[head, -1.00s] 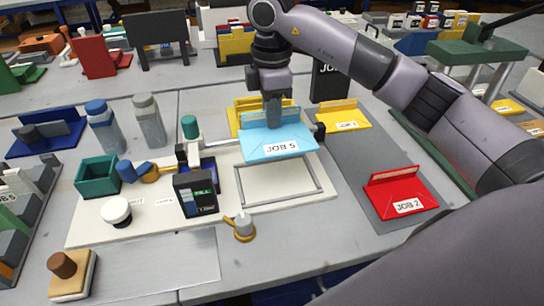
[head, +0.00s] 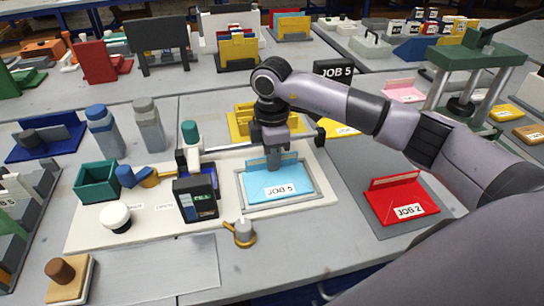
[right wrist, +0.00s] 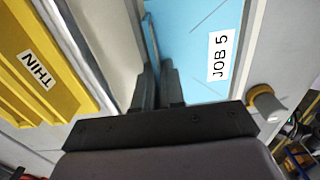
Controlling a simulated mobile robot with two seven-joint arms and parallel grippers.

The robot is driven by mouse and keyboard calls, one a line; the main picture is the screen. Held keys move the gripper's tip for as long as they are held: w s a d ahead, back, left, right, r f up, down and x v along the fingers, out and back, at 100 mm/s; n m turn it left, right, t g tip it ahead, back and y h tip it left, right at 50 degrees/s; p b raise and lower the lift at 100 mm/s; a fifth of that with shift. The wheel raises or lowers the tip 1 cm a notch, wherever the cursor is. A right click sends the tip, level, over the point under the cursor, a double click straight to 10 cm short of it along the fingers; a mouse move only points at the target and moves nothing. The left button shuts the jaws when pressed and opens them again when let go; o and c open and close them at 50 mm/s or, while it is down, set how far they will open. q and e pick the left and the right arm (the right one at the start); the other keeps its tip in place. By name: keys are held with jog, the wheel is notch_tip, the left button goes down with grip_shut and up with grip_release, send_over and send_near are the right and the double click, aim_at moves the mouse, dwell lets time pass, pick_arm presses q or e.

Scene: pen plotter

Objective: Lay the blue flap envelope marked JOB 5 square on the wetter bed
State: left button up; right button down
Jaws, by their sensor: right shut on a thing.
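The blue flap envelope (head: 276,186), labelled JOB 5, is inside the grey rectangular frame of the wetter bed (head: 244,203) on the white board. It looks roughly square to the frame; I cannot tell whether it rests flat or hovers slightly. My right gripper (head: 274,160) comes down at the envelope's far edge and is shut on it there. The right wrist view shows the envelope (right wrist: 200,50) between and beside the dark fingers (right wrist: 158,88). My left gripper is not in view.
A red envelope marked JOB 2 (head: 402,200) lies on the grey mat at right. A yellow holder (head: 240,122), marked THIN in the right wrist view (right wrist: 35,70), stands behind the bed. A dark FILL box (head: 196,199) and an orange-based knob (head: 243,233) stand close by.

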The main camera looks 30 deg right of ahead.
jog(key=shift+f, duration=0.15)
jog(key=c, duration=1.2)
grip_release()
notch_tip(320, 180, up, 12)
jog(key=shift+r, duration=0.2)
